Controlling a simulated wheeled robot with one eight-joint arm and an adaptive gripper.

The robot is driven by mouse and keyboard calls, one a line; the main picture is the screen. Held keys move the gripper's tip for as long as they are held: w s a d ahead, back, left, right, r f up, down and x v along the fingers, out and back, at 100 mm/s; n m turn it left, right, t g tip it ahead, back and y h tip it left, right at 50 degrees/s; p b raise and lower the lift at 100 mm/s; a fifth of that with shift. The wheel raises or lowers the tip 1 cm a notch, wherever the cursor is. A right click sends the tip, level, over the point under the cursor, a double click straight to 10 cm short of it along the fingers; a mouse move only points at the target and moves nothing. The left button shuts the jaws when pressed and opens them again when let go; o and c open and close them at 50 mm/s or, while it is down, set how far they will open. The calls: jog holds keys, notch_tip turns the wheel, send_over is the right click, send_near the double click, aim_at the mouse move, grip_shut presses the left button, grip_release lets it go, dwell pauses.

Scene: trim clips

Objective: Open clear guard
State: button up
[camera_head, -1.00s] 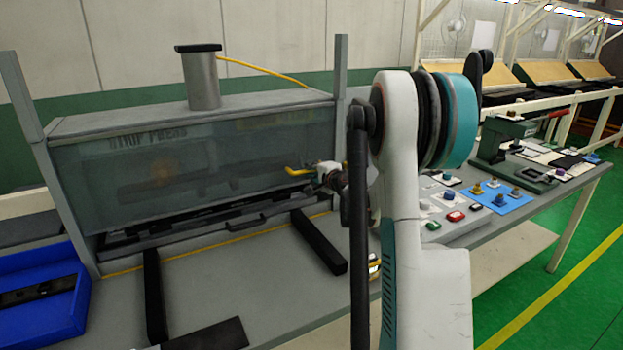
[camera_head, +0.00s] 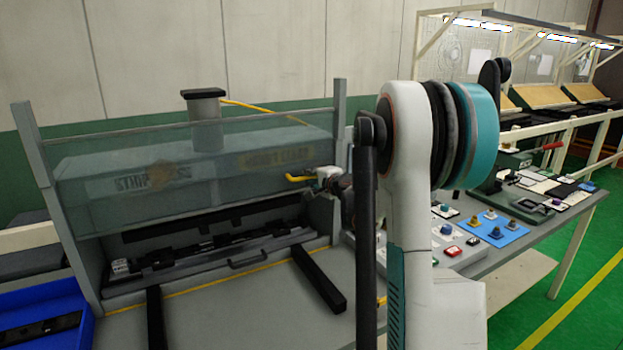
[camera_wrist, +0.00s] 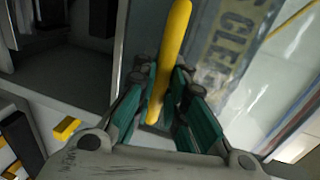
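The clear guard (camera_head: 130,185) is a see-through panel between two grey posts at the front of the press. It stands partly raised, with an open gap below its lower edge. A yellow handle (camera_head: 298,178) sticks out near the guard's right end. My gripper (camera_head: 328,179) is at that handle. In the wrist view, the yellow handle (camera_wrist: 174,55) runs between the teal fingers of my gripper (camera_wrist: 168,88), which look closed around it. The guard's lettered face (camera_wrist: 228,50) is beside it. The exact finger contact is partly hidden.
A dark fixture (camera_head: 205,252) lies inside the press below the guard. Two black bars (camera_head: 320,280) jut forward on the grey bench. A blue bin (camera_head: 45,310) sits at lower left. A button panel (camera_head: 455,250) and a blue mat (camera_head: 492,230) lie right of my arm.

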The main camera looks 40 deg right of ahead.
jog(key=o, duration=0.5)
jog(key=shift+c, duration=0.2)
jog(key=v, duration=1.2)
